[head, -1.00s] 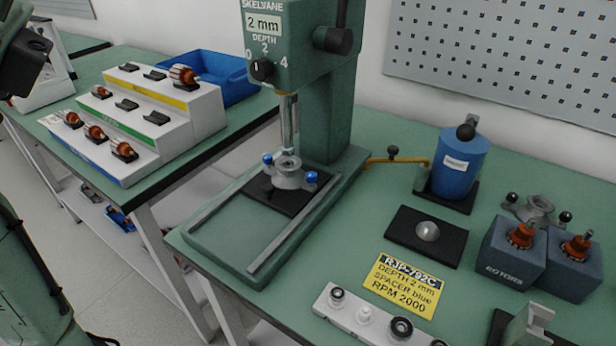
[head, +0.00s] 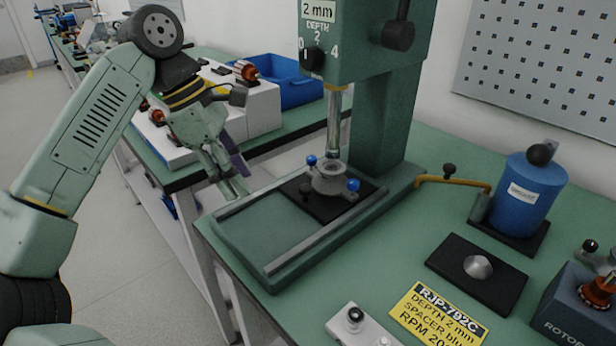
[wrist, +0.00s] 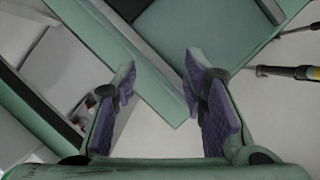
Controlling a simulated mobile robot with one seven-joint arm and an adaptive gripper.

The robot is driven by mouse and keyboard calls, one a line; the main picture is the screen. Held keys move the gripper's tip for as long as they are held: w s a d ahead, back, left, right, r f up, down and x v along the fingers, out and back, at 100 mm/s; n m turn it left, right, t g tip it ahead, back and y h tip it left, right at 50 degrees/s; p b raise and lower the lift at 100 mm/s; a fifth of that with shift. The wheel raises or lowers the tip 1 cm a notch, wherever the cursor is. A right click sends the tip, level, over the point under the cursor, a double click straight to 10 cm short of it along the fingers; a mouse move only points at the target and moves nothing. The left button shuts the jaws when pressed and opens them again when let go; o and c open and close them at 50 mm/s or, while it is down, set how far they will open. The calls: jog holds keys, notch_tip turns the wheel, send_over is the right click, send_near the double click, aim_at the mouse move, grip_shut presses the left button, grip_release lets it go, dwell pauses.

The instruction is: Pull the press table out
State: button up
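The press table is a black sliding plate (head: 308,203) between two grey rails on the green press base (head: 262,232). It sits at the back of the rails, under the press spindle (head: 334,125). A grey fixture (head: 331,180) with blue knobs stands on the plate. My gripper (head: 238,180) hangs to the left of the press base, apart from the plate and holding nothing. The wrist view shows its two purple-padded fingers (wrist: 163,88) spread, with floor and a green bench corner (wrist: 165,85) beyond them. The fixture is not clearly visible in the wrist view.
The press column (head: 382,120) rises behind the plate. A blue cylinder (head: 527,195), a black pad (head: 476,272) and a yellow label card (head: 437,316) lie to the right. The stepped rack (head: 262,112) and blue bin (head: 290,80) are behind my arm. The rails' front is clear.

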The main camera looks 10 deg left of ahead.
aim_at(306, 187)
jog(key=d, duration=0.3)
jog(key=w+d+p, duration=0.1)
jog(key=d, duration=0.6)
jog(key=shift+w+r+p, duration=0.1)
jog(key=shift+w+p, duration=0.3)
jog(key=shift+w+d, duration=0.1)
jog(key=shift+d, duration=0.2)
jog(key=shift+d+f, duration=0.1)
jog(key=shift+f, duration=0.55)
grip_shut()
